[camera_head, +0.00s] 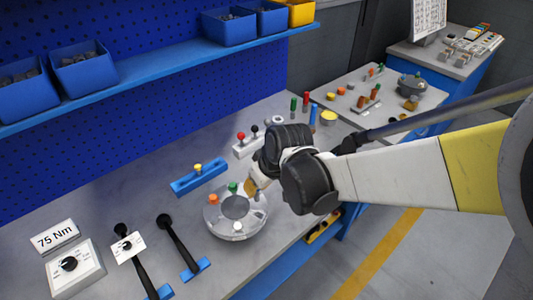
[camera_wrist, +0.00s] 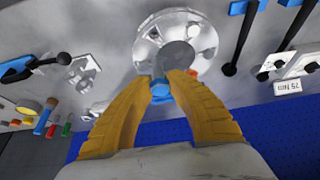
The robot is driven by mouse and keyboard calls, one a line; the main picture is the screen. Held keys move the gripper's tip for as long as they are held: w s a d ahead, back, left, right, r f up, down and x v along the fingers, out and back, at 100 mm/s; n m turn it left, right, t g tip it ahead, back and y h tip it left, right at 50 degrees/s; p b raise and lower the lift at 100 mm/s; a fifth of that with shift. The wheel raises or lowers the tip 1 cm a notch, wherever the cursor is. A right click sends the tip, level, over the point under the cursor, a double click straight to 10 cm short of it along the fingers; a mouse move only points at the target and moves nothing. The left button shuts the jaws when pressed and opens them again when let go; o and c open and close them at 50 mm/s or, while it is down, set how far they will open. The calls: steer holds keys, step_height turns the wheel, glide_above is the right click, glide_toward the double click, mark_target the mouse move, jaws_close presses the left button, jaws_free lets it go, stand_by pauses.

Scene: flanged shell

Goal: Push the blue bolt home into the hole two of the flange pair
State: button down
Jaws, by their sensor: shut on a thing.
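The round metal flange pair (camera_head: 248,228) sits on the grey bench, and it also shows in the wrist view (camera_wrist: 203,62). An orange bolt (camera_head: 213,199) and a green bolt (camera_head: 232,187) stand at its far rim in the head view. My gripper (camera_wrist: 168,82) is at the flange's rim, its two orange fingers shut on the blue bolt (camera_wrist: 160,90). The blue head shows between the fingertips. The hole under the bolt is hidden, so I cannot tell how deep it sits. In the head view my gripper (camera_head: 252,187) hides the bolt.
A blue tray (camera_head: 185,186) with a yellow knob lies behind the flange. Two black-handled wrenches (camera_head: 178,242) lie left of it, beside a 75 Nm sign (camera_head: 54,236). Several coloured pegs (camera_head: 306,102) stand farther back. Blue bins (camera_head: 84,70) sit on the shelf above.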

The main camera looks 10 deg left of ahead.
steer(key=b, duration=0.5)
glide_above(256, 213)
steer(key=shift+s+d+f, duration=0.1)
steer(key=shift+d+f, duration=0.05)
steer(key=shift+f, duration=0.85)
steer(key=shift+s+d+f, duration=0.1)
steer(key=shift+s+f, duration=0.05)
steer(key=shift+f, duration=0.8)
steer(key=shift+s+d+f, duration=0.1)
steer(key=shift+d+f, duration=0.05)
steer(key=shift+f, duration=0.85)
steer(key=shift+f+b, duration=2.5)
steer(key=shift+f, duration=0.25)
steer(key=c, duration=1.3)
jaws_free()
steer(key=shift+r, duration=0.1)
steer(key=v, duration=1.2)
